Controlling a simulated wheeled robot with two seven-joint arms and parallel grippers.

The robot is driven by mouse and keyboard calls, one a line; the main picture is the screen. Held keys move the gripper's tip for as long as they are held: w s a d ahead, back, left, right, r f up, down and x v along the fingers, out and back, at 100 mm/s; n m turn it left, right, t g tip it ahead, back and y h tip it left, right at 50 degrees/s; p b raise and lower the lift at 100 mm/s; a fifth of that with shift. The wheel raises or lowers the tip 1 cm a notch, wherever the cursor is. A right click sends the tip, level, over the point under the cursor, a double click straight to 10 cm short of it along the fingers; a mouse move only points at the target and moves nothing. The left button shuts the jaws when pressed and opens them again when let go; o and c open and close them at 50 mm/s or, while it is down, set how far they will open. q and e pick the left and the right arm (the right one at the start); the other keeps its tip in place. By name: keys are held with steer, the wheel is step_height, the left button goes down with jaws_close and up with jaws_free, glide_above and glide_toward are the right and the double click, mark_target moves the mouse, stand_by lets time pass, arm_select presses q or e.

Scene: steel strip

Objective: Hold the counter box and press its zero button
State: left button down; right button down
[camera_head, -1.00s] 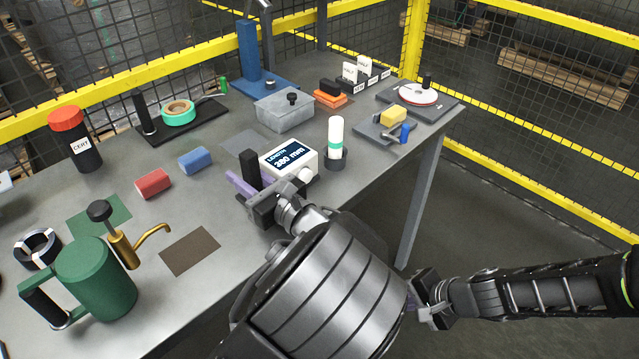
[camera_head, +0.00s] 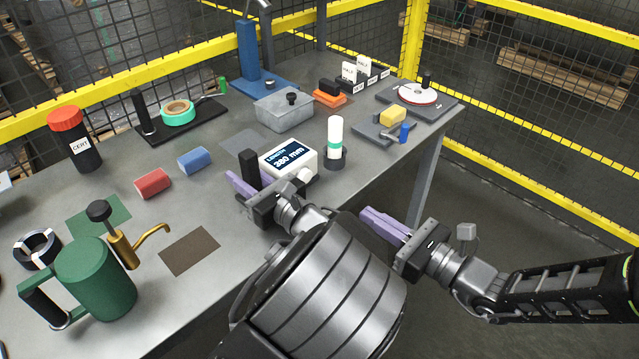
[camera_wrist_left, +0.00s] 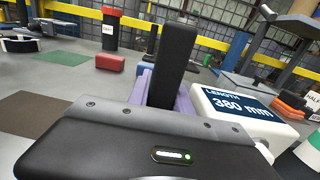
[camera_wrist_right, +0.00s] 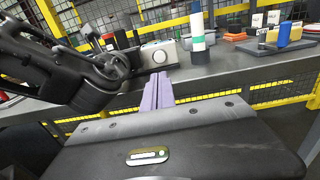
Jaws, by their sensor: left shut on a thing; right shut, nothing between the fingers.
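The counter box (camera_head: 289,157) is white, with a dark display reading LENGTH 380 mm, and sits near the table's front edge. It also shows in the left wrist view (camera_wrist_left: 247,108). A black upright block (camera_head: 249,163) stands at its left side; whether they join is hidden. My left gripper (camera_head: 243,187) has its purple fingers shut on this block, seen closely in the left wrist view (camera_wrist_left: 175,65). A round white button (camera_wrist_right: 159,56) is on the box's front face in the right wrist view. My right gripper (camera_head: 380,223) is shut and empty, off the front edge, apart from the box.
A white and green bottle (camera_head: 335,140) stands in a dark holder just right of the box. A grey lidded box (camera_head: 284,112) is behind. A green can (camera_head: 95,280) and brass oiler are at left. My left arm fills the space left of my right gripper.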

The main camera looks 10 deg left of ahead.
mark_target(307, 178)
arm_select(q)
steer(key=shift+f, duration=0.15)
arm_select(e)
steer(key=x, duration=1.4)
steer(key=shift+x, duration=1.15)
arm_select(q)
steer(key=shift+d, duration=0.1)
arm_select(e)
steer(key=shift+s+d, duration=0.2)
steer(key=v, duration=1.3)
steer(key=shift+d, duration=0.3)
